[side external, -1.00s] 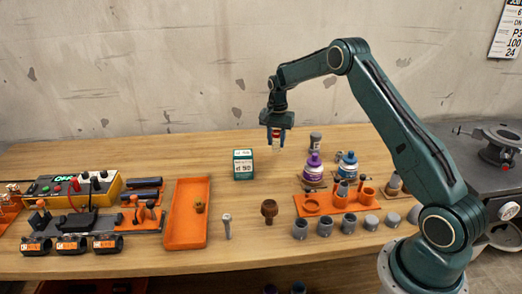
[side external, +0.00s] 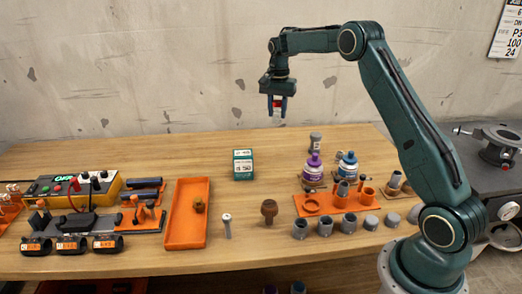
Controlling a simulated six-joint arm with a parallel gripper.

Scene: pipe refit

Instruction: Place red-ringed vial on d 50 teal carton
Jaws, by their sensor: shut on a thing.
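The teal carton (side external: 243,165) marked "d 50" stands upright on the wooden table, near the middle, with white labels on its top and front. My gripper (side external: 277,114) is in the air above and to the right of the carton, pointing down. It is shut on the red-ringed vial (side external: 277,103), a small white and red piece showing between the fingers. Most of the vial is hidden by the fingers. The vial and the carton are well apart.
An orange tray (side external: 171,236) lies left of the carton. A purple bottle (side external: 313,168) and a blue bottle (side external: 347,165) stand to the right, behind an orange rack (side external: 331,204). Several grey pipe pieces stand in front. The table around the carton is clear.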

